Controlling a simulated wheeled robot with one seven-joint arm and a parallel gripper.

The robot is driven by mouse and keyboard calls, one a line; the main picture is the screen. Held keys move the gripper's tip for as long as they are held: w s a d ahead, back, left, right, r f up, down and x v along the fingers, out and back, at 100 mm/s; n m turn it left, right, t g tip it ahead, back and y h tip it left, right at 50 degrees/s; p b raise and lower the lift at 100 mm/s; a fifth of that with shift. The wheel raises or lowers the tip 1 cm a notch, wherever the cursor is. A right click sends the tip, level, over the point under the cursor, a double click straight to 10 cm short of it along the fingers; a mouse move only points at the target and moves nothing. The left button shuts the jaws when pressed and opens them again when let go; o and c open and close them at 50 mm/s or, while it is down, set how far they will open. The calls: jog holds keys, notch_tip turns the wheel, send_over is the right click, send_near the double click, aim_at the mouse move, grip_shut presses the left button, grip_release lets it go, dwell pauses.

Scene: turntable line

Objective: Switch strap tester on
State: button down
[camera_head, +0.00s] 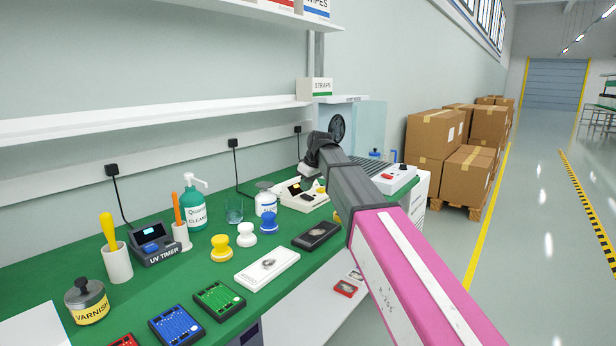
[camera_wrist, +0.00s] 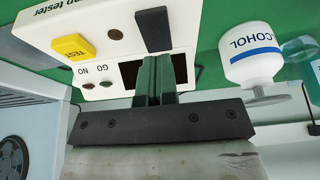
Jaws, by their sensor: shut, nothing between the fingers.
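In the head view, a white tester (camera_head: 298,201) with a dark window stands at the back of the green bench. My gripper (camera_head: 308,176) is right at it, its fingers partly hidden by my arm. My shut fingers (camera_wrist: 154,62) overlap the dark window, below the black block. I cannot tell whether they touch.
An alcohol bottle (camera_wrist: 250,54) stands close beside the tester. A second white device (camera_head: 396,178) with a red knob is to the right. Nearer are a UV timer (camera_head: 155,243), white and yellow stamps, and a dark case (camera_head: 316,235). A shelf (camera_head: 160,121) runs above.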

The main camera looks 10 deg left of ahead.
jog(key=shift+f, duration=0.65)
jog(key=shift+a, duration=0.1)
